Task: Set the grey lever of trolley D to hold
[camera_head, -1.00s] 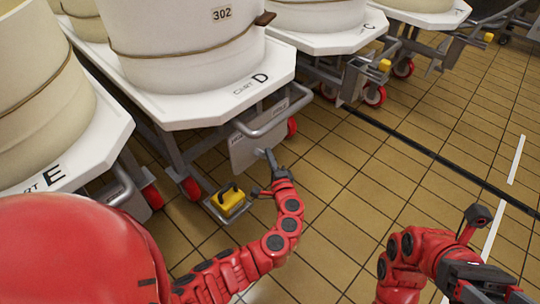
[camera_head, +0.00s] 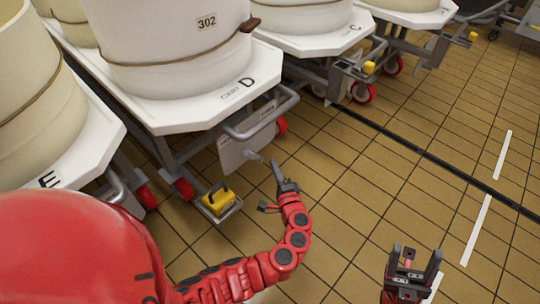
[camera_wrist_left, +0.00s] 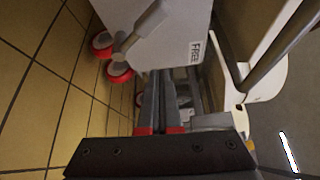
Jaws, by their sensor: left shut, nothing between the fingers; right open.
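Trolley D (camera_head: 205,112) is a white platform bearing a big cream vat. Its grey lever plate (camera_head: 240,150) hangs under the front edge. The small grey lever (camera_head: 257,157) sticks out low on the plate; its setting is hard to tell. In the left wrist view the lever (camera_wrist_left: 142,28) crosses the plate (camera_wrist_left: 178,45), and a "FREE" label shows at the plate's right side. My left gripper (camera_head: 277,166) is shut and empty, just right of the lever and apparently apart from it. It also shows in the left wrist view (camera_wrist_left: 160,85). My right gripper (camera_head: 416,254) is open and empty, above the floor.
A grey handle bar (camera_head: 262,120) curves above the plate. A yellow pedal (camera_head: 217,198) and red wheels (camera_head: 184,189) are below it. Trolley E (camera_head: 85,150) stands at left, trolley C (camera_head: 318,44) behind. The tiled floor at right is free.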

